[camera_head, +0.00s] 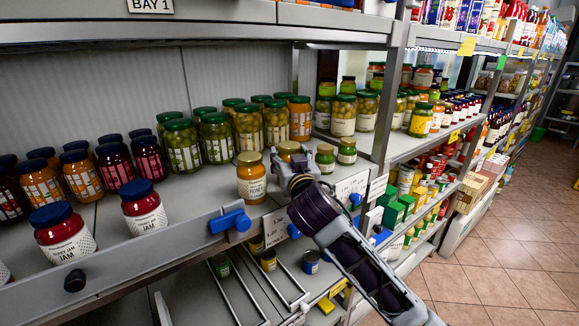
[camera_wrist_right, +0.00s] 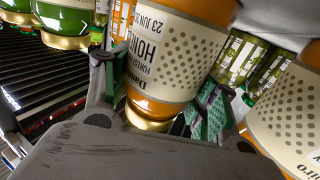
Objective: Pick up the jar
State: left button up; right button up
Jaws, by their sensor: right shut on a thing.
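The honey jar (camera_head: 288,148) has a gold lid and a pale dotted label. In the head view mostly its lid shows, as my right gripper (camera_head: 290,172) covers the rest. In the right wrist view the jar (camera_wrist_right: 172,60) appears upside down between the two fingers of my right gripper (camera_wrist_right: 155,100), which is shut on it. Whether it is clear of the shelf I cannot tell. A second honey jar (camera_head: 251,180) stands just left of the gripper, and it also shows at the right of the wrist view (camera_wrist_right: 285,115). My left gripper is not in view.
Two small green jars (camera_head: 325,158) stand close right of the gripper. Rows of pickle jars (camera_head: 182,146) stand behind. Red jam jars (camera_head: 143,208) are at the left. The shelf's front rail carries blue clips (camera_head: 230,222). An upper shelf (camera_head: 190,30) overhangs. The aisle floor (camera_head: 505,240) is clear.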

jog(key=shift+r, duration=0.1)
jog(key=shift+c, duration=0.7)
jog(key=shift+r, duration=0.1)
jog(key=shift+r+b, duration=0.7)
jog(key=shift+r, duration=4.2)
jog(key=shift+w+f, duration=0.15)
jog(key=shift+w, duration=0.05)
